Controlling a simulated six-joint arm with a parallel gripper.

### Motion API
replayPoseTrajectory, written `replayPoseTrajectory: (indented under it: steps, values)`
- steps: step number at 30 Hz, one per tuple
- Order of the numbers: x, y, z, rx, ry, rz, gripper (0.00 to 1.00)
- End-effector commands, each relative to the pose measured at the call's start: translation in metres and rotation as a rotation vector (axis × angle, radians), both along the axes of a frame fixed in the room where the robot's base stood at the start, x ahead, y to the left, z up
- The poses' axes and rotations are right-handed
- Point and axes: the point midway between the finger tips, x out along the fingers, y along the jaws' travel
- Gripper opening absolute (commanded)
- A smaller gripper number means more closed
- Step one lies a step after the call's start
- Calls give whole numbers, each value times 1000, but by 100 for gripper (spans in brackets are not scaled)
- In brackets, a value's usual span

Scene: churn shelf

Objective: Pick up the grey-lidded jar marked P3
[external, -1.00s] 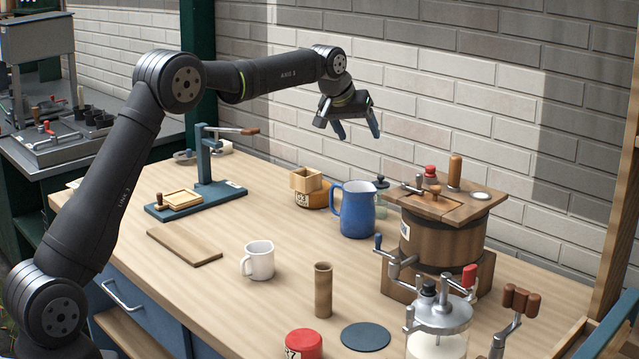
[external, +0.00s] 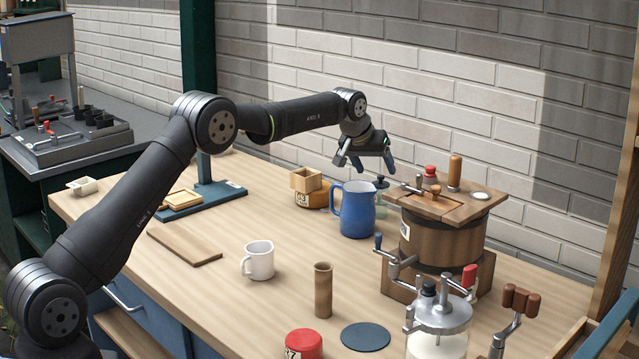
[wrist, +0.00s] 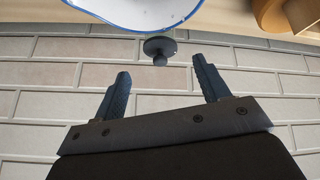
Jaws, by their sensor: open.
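A jar with a dark grey knobbed lid (external: 382,183) stands behind the blue jug (external: 357,210), which hides much of its body. No marking on it is readable. Its round lid and knob also show in the wrist view (wrist: 160,46), beyond and between my fingertips, close to the jug's white-and-blue rim (wrist: 140,27). My gripper (external: 366,164) is open and empty, above the jug and the jar in the external view. In the wrist view my two fingers (wrist: 161,75) are spread apart, with only the brick wall between them.
A wooden churn (external: 440,240) stands to the right of the jar. An orange jar (external: 318,200) with a small wooden box (external: 306,180) on top is left of the jug. A white mug (external: 259,260) and a brown cylinder (external: 323,290) stand nearer. The brick wall is behind.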

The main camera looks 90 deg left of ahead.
Motion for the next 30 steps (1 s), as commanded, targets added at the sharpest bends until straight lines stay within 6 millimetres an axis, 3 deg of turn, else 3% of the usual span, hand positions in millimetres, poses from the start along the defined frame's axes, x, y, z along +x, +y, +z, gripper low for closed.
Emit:
replayPoseTrajectory:
  steps: [6,9,20,30]
  values:
    - [7,8,-33,-2,1,0,68]
    - [10,12,-40,-1,0,-1,68]
    - [13,15,-46,-1,-1,-2,68]
    - [13,15,-46,-1,0,-2,4]
